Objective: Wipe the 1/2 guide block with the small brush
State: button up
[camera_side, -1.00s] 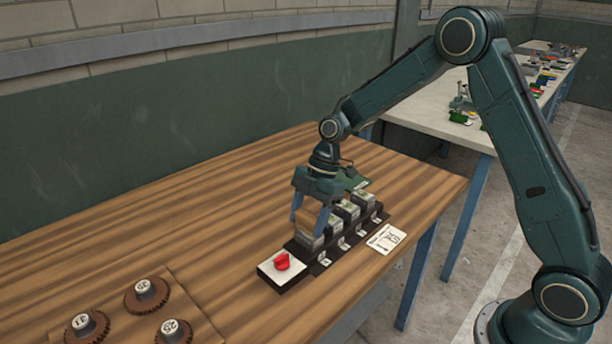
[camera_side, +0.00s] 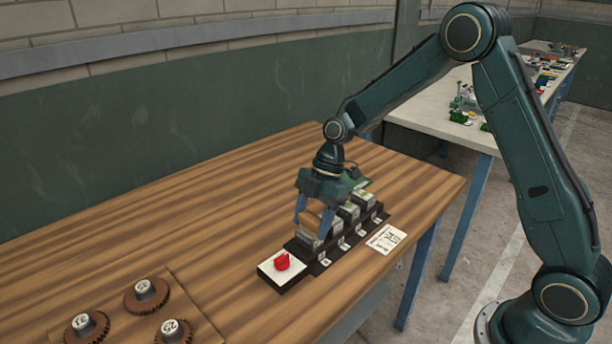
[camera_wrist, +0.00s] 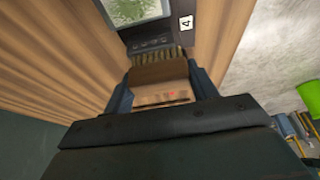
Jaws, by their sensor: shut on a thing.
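My gripper (camera_side: 314,224) is over the near end of a dark rack (camera_side: 291,246) and is shut on the small brush. The bristle tips are at or very near that block's edge; contact is unclear. A tag beside it reads "4", possibly cut off. In the side view several grey guide blocks (camera_side: 350,211) with greenish tops stand in a row. Their tags are too small to read, so I cannot tell which is 1/2.
A white box with a red knob (camera_side: 282,262) adjoins the rack's near end. A white printed card (camera_side: 386,239) lies to its right, by the table edge. Several brown gears (camera_side: 147,296) lie on a board at lower left. The wooden table (camera_side: 190,220) is clear left of the rack.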

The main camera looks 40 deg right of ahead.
jog(key=shift+a, duration=1.1)
jog(key=shift+d, duration=2)
notch_tip(320, 180, up, 8)
jog(key=shift+r, duration=0.1)
